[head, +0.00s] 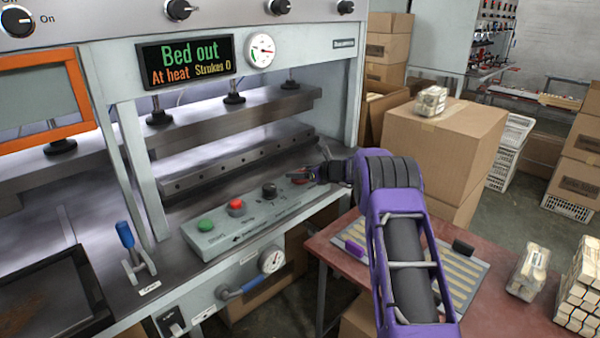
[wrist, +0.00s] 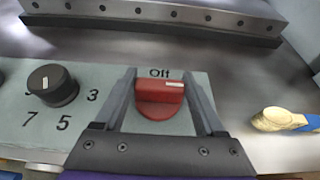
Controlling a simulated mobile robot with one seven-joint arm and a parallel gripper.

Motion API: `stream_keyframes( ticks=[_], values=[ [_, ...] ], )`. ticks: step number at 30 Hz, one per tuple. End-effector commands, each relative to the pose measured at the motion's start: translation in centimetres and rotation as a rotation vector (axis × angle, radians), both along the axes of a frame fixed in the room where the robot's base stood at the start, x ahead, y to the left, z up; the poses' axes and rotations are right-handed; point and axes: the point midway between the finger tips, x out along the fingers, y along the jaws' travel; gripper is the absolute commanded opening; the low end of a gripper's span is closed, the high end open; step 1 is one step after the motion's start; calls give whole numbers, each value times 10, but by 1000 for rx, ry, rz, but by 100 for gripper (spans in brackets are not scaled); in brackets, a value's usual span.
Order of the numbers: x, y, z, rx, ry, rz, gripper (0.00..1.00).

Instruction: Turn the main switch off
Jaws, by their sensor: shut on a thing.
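The main switch is a red rotary knob (wrist: 158,103) on the pale green control panel (wrist: 95,150). In the wrist view the word "Off" stands just above it. Its white mark lies nearly level and points to the right, not up at "Off". My gripper (wrist: 160,76) has one finger on each side of the knob and is shut on it. In the head view my gripper (head: 320,173) is at the right end of the panel (head: 225,237). It covers part of the red knob (head: 299,179) there.
A black numbered dial (wrist: 53,85) sits left of the switch. A red button (head: 236,207) and a green button (head: 205,225) are further left. A blue-handled thing with a tan end (wrist: 285,120) lies to the right. The press display (head: 187,60) reads "Bed out, At heat, Strokes 0".

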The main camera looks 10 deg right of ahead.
Motion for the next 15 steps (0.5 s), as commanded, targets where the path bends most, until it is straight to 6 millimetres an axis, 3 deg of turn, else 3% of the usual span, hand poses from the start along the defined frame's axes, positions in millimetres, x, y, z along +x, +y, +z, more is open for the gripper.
stream_keyframes(
  ticks=[15],
  values=[
    [3,1,1,5,-11,220,16]
  ],
)
